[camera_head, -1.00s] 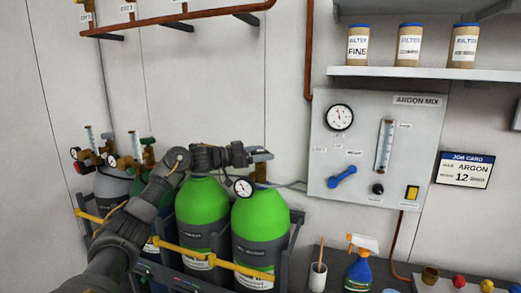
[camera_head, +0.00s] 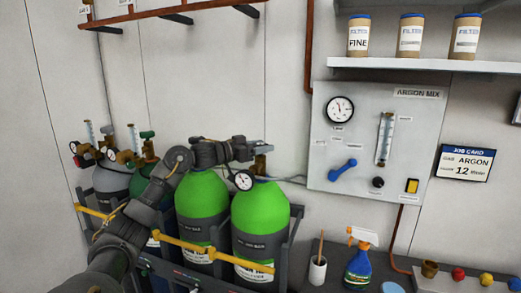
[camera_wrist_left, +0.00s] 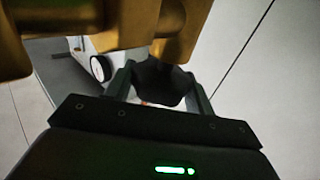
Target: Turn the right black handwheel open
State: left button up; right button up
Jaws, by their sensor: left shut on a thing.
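Two green-topped cylinders stand side by side in the rack. The right one (camera_head: 262,210) has a brass valve (camera_head: 259,166) on top and a round gauge (camera_head: 243,180) at its left. My left gripper (camera_head: 262,147) reaches over from the left and is at the top of this valve. In the left wrist view, its two fingers are shut on the black handwheel (camera_wrist_left: 160,84), with brass fittings (camera_wrist_left: 178,40) close beyond it. The head view does not show the handwheel clearly behind the gripper. My right gripper is not in view.
A grey argon panel (camera_head: 355,185) with a blue lever (camera_head: 342,170) is on the wall to the right. A spray bottle (camera_head: 359,262) and a white cup (camera_head: 317,270) stand on the bench. Yellow straps (camera_head: 200,248) cross the cylinders. More cylinders with regulators stand at left.

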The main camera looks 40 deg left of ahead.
pick_arm(q)
jog(key=shift+n+t+y, duration=0.3)
jog(key=shift+n+y, duration=0.4)
jog(key=shift+y, duration=0.3)
jog(key=o, duration=1)
jog(key=shift+s+a+f, duration=0.1)
jog(key=shift+s+a, duration=0.05)
jog(key=shift+s, duration=0.15)
jog(key=b+v, duration=0.5)
jog(key=v, duration=0.5)
